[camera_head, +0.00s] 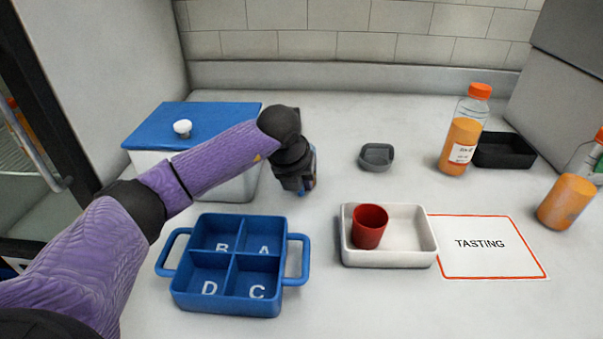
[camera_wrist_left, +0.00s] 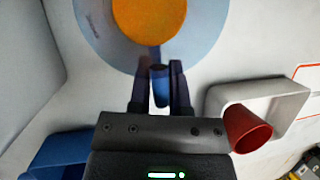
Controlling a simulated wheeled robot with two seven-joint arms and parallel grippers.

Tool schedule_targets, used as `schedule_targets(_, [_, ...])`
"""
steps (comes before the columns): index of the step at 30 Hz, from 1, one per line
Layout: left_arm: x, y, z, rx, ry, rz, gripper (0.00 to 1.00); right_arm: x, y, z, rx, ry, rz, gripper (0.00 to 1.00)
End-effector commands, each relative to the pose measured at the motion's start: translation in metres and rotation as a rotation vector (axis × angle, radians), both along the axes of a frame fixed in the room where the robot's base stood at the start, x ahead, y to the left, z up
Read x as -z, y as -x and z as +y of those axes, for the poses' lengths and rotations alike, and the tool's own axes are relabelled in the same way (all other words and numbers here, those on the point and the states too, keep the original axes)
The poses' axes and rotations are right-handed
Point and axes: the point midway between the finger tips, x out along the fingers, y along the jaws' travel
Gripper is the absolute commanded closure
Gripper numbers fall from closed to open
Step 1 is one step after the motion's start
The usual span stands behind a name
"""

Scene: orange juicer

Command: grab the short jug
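The jug (camera_wrist_left: 97,38) shows in the left wrist view as a round, pale bluish vessel seen from above. Orange (camera_wrist_left: 150,18) fills its middle, and the top of the frame cuts it off. A narrow blue part, seemingly its handle (camera_wrist_left: 160,92), lies between the fingers of my left gripper (camera_wrist_left: 160,68). I cannot tell whether both fingers press on it. In the head view, my left gripper (camera_head: 298,178) points down between the blue-lidded box and the white tray. I cannot make out the jug there; the hand may hide it. My right gripper is out of view.
A white tray (camera_head: 420,252) holds a red cup (camera_head: 369,228). A blue four-part tray (camera_head: 225,305) stands in front. A blue-lidded box (camera_head: 150,122) is at left. A grey dish (camera_head: 377,156), juice bottle (camera_head: 460,140), black tray (camera_head: 505,152) and TASTING card (camera_head: 485,262) are at right.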

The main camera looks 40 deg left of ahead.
Motion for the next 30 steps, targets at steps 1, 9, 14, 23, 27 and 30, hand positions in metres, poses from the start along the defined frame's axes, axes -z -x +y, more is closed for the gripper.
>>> schedule_targets(1, [0.0007,0.0003,-0.0003,0.000,0.001,0.002,1.00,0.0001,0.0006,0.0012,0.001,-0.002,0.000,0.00])
schedule_targets(9, [0.0009,0.0004,-0.0004,0.000,0.001,0.003,1.00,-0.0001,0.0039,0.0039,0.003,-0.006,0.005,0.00])
schedule_targets(14, [0.0009,0.0004,-0.0004,0.000,0.001,0.003,1.00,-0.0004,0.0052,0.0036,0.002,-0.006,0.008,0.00])
schedule_targets(23, [0.0011,0.0004,-0.0003,0.000,0.001,0.003,1.00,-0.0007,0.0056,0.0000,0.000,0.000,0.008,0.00])
schedule_targets(27, [0.0011,0.0004,-0.0003,0.000,0.001,0.003,1.00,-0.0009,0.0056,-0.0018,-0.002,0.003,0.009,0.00])
schedule_targets(30, [0.0011,0.0004,-0.0003,0.000,0.001,0.003,1.00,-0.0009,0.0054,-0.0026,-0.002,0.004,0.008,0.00])
